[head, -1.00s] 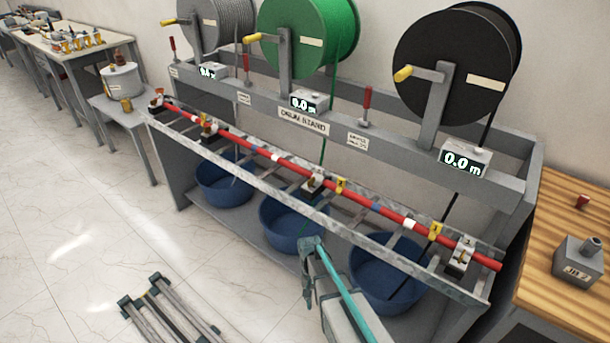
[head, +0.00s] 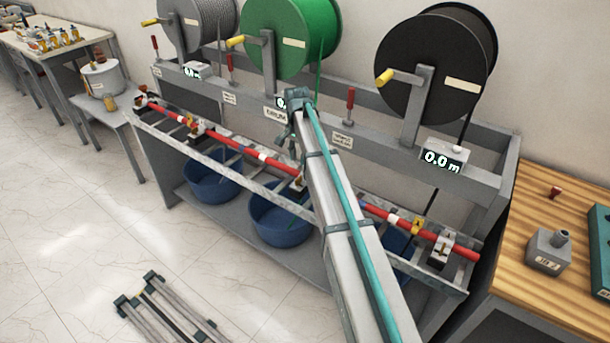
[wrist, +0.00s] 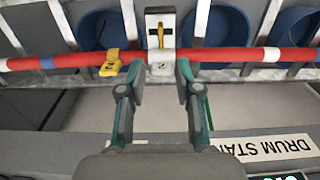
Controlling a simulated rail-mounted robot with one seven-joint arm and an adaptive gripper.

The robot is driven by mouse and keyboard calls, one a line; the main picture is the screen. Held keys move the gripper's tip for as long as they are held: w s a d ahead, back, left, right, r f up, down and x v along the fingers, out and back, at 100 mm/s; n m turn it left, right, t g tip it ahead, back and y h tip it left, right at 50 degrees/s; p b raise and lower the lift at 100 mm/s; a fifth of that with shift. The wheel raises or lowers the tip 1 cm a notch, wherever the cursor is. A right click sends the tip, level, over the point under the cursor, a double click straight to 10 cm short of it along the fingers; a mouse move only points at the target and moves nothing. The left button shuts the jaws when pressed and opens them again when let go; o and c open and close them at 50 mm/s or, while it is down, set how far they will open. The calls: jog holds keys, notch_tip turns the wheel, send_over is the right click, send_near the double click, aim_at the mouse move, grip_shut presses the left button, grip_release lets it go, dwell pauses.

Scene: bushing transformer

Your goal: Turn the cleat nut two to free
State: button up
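My gripper (wrist: 159,75) is open, with its two fingers apart and nothing between them. In the wrist view, a pale cleat (wrist: 160,18) with a brass nut (wrist: 160,36) sits on the red rod, just beyond the fingertips and lined up with the gap. The fingers appear apart from the nut. In the head view, my gripper (head: 294,118) is up in front of the middle of the drum stand, and my arm partly hides the middle cleat (head: 297,184). Other cleats stand at the right (head: 441,249) and left (head: 194,131). I cannot read a number on the cleat.
The red rod (head: 235,150) runs along the stand's front rail. A yellow tag (wrist: 110,63) hangs beside the near cleat. Blue tubs (head: 281,222) stand below. Drums of grey, green (head: 300,35) and black (head: 440,60) cable are behind. A wooden bench (head: 545,225) is at right.

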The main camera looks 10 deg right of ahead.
aim_at(299, 178)
notch_tip(299, 178, down, 10)
jog(key=p, duration=0.3)
jog(key=shift+f, duration=0.25)
grip_shut()
